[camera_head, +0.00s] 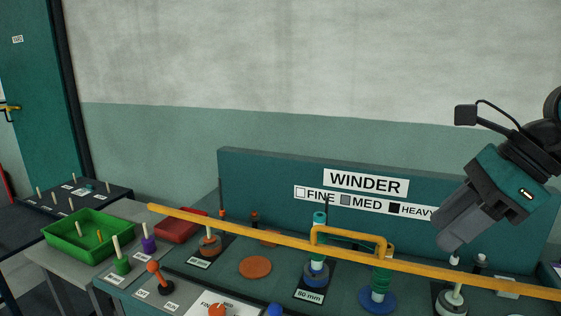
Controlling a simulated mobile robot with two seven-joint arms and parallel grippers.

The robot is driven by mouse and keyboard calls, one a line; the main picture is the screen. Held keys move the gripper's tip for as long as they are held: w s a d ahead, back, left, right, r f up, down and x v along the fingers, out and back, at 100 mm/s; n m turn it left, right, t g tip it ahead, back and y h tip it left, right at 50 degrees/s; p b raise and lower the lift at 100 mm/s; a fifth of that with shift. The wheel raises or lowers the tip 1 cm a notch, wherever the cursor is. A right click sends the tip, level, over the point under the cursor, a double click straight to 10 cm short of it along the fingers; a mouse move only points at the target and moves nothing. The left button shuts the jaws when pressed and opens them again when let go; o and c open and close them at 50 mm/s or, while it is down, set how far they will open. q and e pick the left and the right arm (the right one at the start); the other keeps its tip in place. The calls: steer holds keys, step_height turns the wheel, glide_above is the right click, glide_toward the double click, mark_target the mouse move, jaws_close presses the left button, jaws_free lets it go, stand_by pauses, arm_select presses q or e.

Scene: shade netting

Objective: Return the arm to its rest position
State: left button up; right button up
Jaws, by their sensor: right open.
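My right gripper (450,238) comes in from the right and hangs above the right part of the winder bench, in front of the teal back panel (265,185). Its dark grey fingers point down and to the left. It is open and I see nothing held in it. The fingertips appear near a pale spool on a post (453,299), but I cannot tell the gap between them. My left gripper is not in view.
A yellow bar (230,226) with a raised handle crosses the front of the bench. A green tray (88,236) and a red tray (181,226) sit left. The space above the bench's left half is clear.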

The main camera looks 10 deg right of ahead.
steer(key=w+a+f+m+t+y, duration=0.2)
steer(key=a+f+m+y, duration=0.1)
steer(key=a+m+y, duration=0.4)
steer(key=w+a+f+m+t+y, duration=0.1)
steer(key=w+a+f+m+y, duration=0.15)
steer(key=a+m+y, duration=0.4)
step_height(320, 180, down, 12)
steer(key=w+d+m+t+h, duration=0.1)
steer(key=w+m+t+h, duration=0.2)
steer(key=m+t+h, duration=1.1)
steer(key=s+f+m+g+h, duration=0.1)
steer(key=s+f+m+g, duration=0.2)
steer(key=f+m, duration=0.3)
steer(key=s+f+m+g+h, duration=0.1)
steer(key=s+f+m+g, duration=0.2)
steer(key=s+f+m, duration=0.3)
steer(key=s+f+m+g+h, duration=0.1)
steer(key=s+f+m+g, duration=0.2)
steer(key=f, duration=0.8)
steer(key=s+m, duration=0.2)
steer(key=m, duration=0.1)
steer(key=shift+d+f+g, duration=0.25)
steer(key=shift+f+g, duration=0.15)
steer(key=shift+w, duration=0.1)
